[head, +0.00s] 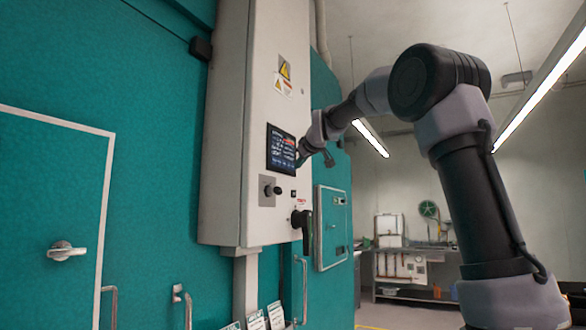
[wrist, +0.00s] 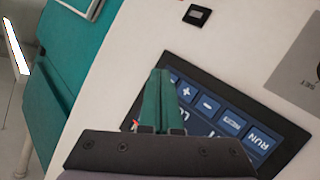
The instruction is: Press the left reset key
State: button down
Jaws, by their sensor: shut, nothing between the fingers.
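A dark control panel (head: 281,150) with rows of blue keys is on the white cabinet's front. It also shows, tilted, in the wrist view (wrist: 280,128). There I make out a RUN key (wrist: 262,139), a key beside it with small lettering that may read RESET (wrist: 231,122), a minus key (wrist: 207,103) and a plus key. Other keys are hidden behind my gripper. My gripper (wrist: 158,78) is shut and empty, its teal fingers over the panel. In the head view it is at the panel's right edge (head: 300,158). I cannot tell whether the fingertips touch.
The white cabinet (head: 235,130) stands out from the teal chamber wall (head: 150,100). Below the panel are a black knob (head: 272,190) and a black handle (head: 303,222). A grey plate (wrist: 303,68) lies beside the panel. A workbench (head: 405,267) stands far behind at right.

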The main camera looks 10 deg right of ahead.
jog(key=shift+w+a, duration=0.15)
dwell(0.6)
jog(key=shift+s+d, duration=0.45)
jog(key=shift+d, duration=0.1)
jog(key=shift+d, duration=0.1)
jog(key=shift+s+d, duration=0.75)
jog(key=shift+d, duration=0.25)
jog(key=shift+s+d, duration=0.7)
jog(key=shift+d, duration=0.25)
jog(key=shift+s, duration=0.1)
